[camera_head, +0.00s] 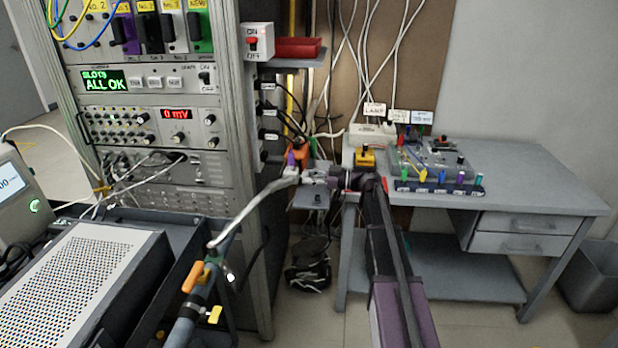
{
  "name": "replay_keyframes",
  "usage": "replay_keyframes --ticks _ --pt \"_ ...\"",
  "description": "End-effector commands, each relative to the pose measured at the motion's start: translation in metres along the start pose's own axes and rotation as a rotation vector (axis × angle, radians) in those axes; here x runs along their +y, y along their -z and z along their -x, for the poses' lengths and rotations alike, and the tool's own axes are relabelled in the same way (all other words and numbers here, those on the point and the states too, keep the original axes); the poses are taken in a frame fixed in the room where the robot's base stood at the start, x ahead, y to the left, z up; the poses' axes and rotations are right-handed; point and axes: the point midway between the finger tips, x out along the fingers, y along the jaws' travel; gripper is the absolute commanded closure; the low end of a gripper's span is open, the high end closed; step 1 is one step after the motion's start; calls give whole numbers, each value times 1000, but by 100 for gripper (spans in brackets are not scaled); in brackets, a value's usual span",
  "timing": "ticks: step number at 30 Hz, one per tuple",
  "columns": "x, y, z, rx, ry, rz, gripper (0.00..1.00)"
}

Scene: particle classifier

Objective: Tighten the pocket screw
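My dark grey and purple arm reaches up from the bottom middle towards the gap between the rack and the table. Its far end, with my gripper (312,178), is small and lies beside the end of a bent metal tube (262,200). I cannot make out the fingers or tell whether they hold anything. I cannot pick out the pocket screw; it is too small or hidden. A small grey shelf (306,201) with a dark knob is just below the gripper.
A tall instrument rack (232,130) stands at left. A grey table (535,180) with a tool board (425,165) stands at right. The tube has orange (192,278) and yellow (214,315) handles. Cables hang behind. A perforated metal box (75,270) fills the lower left. Floor is open at lower right.

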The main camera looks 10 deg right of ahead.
Motion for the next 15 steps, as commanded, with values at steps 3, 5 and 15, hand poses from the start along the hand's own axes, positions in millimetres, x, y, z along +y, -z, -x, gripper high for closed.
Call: replay_keyframes --ticks 3,5,15 --pt "0 0 0 0 0 0 100" --pt "0 0 0 0 0 0 100" --pt "0 0 0 -1 1 -94 100"
